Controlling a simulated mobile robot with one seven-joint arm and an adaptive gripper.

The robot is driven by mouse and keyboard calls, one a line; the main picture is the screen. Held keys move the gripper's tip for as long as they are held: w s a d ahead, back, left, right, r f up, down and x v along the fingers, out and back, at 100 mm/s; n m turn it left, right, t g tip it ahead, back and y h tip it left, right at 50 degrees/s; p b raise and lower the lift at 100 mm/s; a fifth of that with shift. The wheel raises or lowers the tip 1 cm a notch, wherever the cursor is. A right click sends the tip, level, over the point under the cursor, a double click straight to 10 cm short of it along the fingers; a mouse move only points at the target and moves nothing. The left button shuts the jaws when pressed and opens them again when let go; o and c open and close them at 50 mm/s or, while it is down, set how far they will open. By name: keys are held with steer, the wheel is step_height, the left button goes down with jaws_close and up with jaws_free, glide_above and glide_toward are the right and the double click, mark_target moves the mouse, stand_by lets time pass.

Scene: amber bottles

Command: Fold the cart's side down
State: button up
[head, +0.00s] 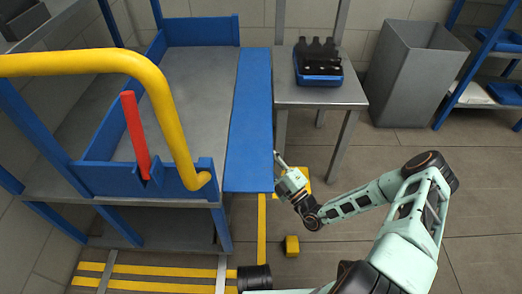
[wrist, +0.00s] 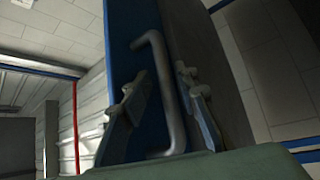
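The cart (head: 198,85) stands at the left with a grey deck and blue rims. Its long blue side (head: 250,120) lies outward from the deck's right edge, reaching towards the steel table; its exact angle is hard to tell. My gripper (head: 279,163) is at the side's near outer edge. In the wrist view, the side (wrist: 120,40) carries a grey bar handle (wrist: 168,90). My gripper (wrist: 165,105) is open, with one finger on each side of the handle. Whether either finger touches it is unclear. A red lever (head: 134,135) stands at the cart's near end.
The steel table (head: 345,95), bearing a blue crate (head: 318,78) of dark bottles, stands close right of the side. A grey bin (head: 400,75) and shelving (head: 490,55) are farther right. A yellow block (head: 291,246) lies on the floor. A yellow rail (head: 165,100) crosses before the cart.

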steer(key=shift+r, duration=0.1)
step_height(320, 180, up, 10)
steer(key=shift+r, duration=0.1)
stand_by(0.4)
steer(key=f+v, duration=0.1)
steer(key=v, duration=1.1)
steer(key=shift+s+a, duration=0.15)
steer(key=shift+s, duration=0.05)
stand_by(0.8)
steer(key=shift+r, duration=0.1)
steer(key=shift+g+y, duration=0.3)
stand_by(0.4)
